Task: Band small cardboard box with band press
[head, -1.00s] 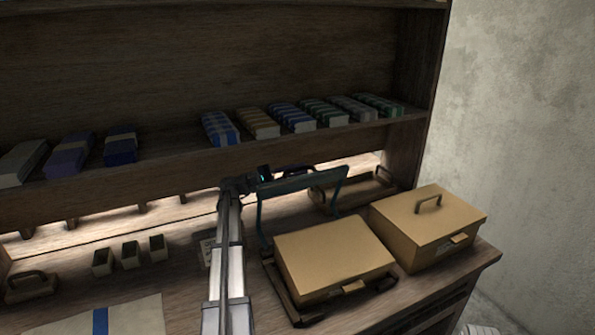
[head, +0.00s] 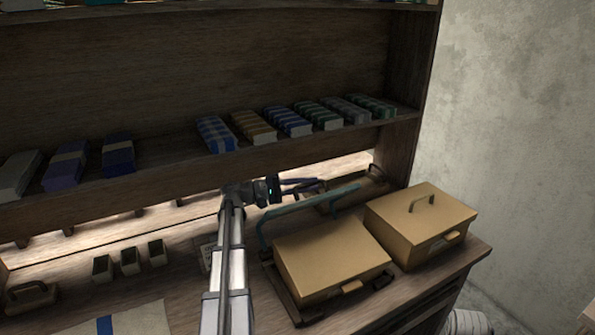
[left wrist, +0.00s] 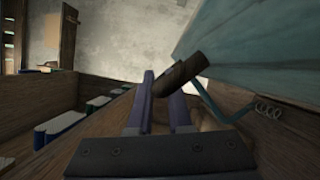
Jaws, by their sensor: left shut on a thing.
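A tan cardboard box (head: 330,262) lies in a dark-framed press on the bench. A teal bar (head: 310,205) of the press stands low over the box's back edge. My left gripper (head: 300,187) reaches in behind that bar at its left part. In the left wrist view my left gripper's two fingers (left wrist: 165,105) are shut on a dark round handle (left wrist: 182,76) that joins the teal bar (left wrist: 245,50). The contact itself is partly hidden. No band shows around the box. My right gripper is not in view.
A lidded tan box (head: 422,228) with a handle stands right of the press. Several small open boxes (head: 130,262) and a cloth with a blue stripe (head: 130,318) lie at left. A shelf (head: 185,165) with several folded bundles runs above the bench.

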